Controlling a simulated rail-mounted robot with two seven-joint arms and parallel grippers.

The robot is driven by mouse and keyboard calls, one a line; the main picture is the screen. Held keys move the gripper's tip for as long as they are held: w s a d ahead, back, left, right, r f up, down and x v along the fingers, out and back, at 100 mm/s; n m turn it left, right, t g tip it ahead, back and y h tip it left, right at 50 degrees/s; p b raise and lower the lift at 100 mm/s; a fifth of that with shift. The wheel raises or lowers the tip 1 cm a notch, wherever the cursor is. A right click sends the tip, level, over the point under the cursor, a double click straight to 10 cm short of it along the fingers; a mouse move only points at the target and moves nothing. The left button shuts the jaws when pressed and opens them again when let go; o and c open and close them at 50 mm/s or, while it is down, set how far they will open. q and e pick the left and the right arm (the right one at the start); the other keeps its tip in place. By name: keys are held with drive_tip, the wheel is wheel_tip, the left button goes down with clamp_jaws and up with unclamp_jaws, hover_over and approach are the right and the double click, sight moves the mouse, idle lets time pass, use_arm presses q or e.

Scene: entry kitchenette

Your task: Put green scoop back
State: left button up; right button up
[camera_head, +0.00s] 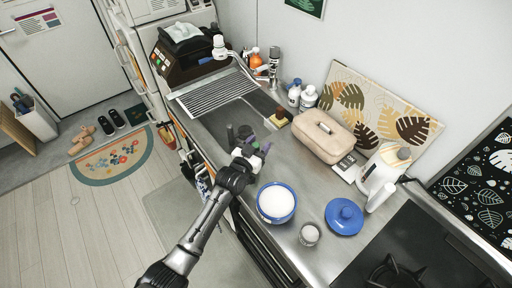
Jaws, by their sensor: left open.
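My left gripper (254,151) is open above the steel counter by the sink, with its arm coming in from the bottom left. A small dark green shape (245,131) shows just beyond its fingers; it may be the green scoop, but it is too small and partly covered to be sure. I cannot tell whether the fingers touch it. A blue bowl (276,215) filled with something white stands uncovered on the counter, just right of and nearer than the gripper. A round blue lid with a knob (344,216) lies to its right. My right gripper is not in view.
A small jar (310,234) stands between bowl and lid. A beige bread box (323,136) and a white kettle (384,168) stand along the back. A drying rack (213,92) lies across the sink, and a dark stove (410,251) is at the lower right.

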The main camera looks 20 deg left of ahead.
use_arm(q)
drive_tip(key=s+a+p, duration=0.2)
drive_tip(key=s+p, duration=0.7)
drive_tip(key=s, duration=0.4)
drive_tip(key=shift+s+r, duration=0.15)
drive_tip(key=shift+s, duration=0.15)
drive_tip(key=s+g+y, duration=0.1)
drive_tip(key=s+g, duration=0.6)
drive_tip(key=s, duration=0.9)
drive_tip(key=s+a+f+g+y, duration=0.1)
drive_tip(key=s+g, duration=0.6)
drive_tip(key=s, duration=0.9)
drive_tip(key=shift+f+y, duration=0.3)
drive_tip(key=shift+y, duration=0.3)
